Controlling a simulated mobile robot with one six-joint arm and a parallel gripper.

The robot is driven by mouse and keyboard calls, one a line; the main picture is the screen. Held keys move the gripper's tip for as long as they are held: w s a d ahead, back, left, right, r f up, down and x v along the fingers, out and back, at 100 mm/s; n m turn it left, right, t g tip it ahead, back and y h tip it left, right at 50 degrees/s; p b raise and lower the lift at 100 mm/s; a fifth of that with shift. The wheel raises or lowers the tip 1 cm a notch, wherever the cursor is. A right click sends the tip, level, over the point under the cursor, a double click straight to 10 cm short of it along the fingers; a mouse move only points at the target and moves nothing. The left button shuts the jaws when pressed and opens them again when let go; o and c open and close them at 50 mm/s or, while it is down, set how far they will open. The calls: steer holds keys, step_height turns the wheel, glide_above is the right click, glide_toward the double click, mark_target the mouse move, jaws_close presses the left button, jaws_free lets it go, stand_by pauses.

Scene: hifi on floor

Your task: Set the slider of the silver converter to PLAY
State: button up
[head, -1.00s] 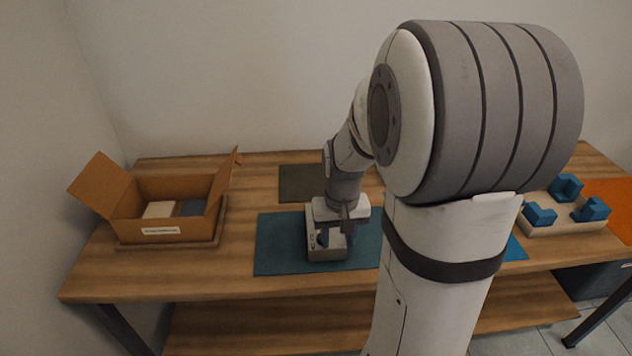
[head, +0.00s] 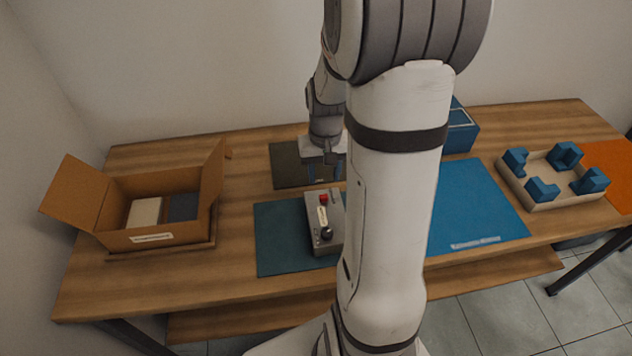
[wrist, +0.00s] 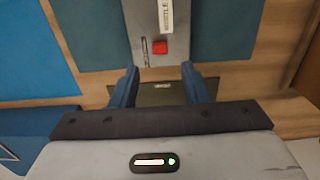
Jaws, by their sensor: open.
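The silver converter (head: 318,236) is a grey box on the teal mat (head: 272,245). Its top carries a red part, a pale label strip and a black knob towards the front. I cannot tell which part is the slider or read its setting. My arm hides the area just right of it. My gripper (head: 325,172) is behind the converter, above the dark mat's edge, pointing down. In the wrist view its two blue fingers (wrist: 160,70) are apart and empty. The converter (wrist: 142,48) lies beyond the fingertips there, with the red part (wrist: 160,47) nearest.
An open cardboard box (head: 160,238) with contents stands at left. A blue mat (head: 475,205) and a tray (head: 545,200) with several blue blocks are at right. A blue container (head: 460,130) stands behind my arm. The dark mat (head: 288,172) looks clear where visible.

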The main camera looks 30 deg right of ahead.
mark_target(324, 195)
step_height(324, 195, down, 7)
steer(key=shift+f, duration=0.1)
stand_by(0.3)
jaws_close()
stand_by(0.4)
